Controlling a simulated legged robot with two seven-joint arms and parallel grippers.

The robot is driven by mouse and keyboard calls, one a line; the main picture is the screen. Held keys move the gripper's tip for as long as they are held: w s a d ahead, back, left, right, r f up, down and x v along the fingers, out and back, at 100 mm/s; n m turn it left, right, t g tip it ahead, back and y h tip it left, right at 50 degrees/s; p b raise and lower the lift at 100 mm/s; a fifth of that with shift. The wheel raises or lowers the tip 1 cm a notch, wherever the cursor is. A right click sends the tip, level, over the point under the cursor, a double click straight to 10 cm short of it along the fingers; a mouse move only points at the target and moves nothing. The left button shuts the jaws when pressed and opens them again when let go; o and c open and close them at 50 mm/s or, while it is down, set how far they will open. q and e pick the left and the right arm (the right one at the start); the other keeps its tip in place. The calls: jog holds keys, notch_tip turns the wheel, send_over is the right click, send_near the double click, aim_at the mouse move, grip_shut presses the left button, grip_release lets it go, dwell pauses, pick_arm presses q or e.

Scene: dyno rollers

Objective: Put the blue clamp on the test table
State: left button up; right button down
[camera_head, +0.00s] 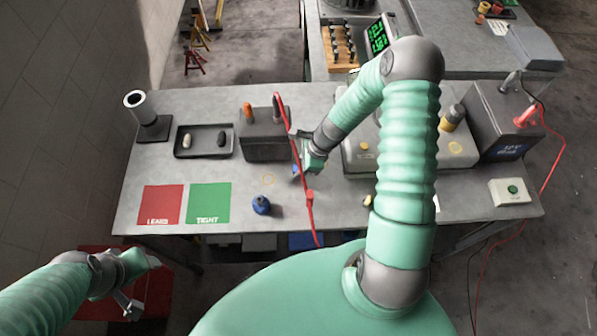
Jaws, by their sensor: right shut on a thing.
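My right gripper (300,165) is over the middle of the grey test table (230,102), left of the large grey-green unit.
A red cable (305,190) runs close by my right gripper and over the table's front edge. Red (161,205) and green (209,203) squares lie at the left. A black tray (204,141), a dark block (263,145) and a battery-like box (497,125) stand behind.

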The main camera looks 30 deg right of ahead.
jog(key=shift+a, duration=0.2)
jog(key=shift+f, duration=0.1)
jog(key=c, duration=1.2)
grip_release()
jog(key=shift+o, duration=0.3)
jog(key=shift+d, duration=0.15)
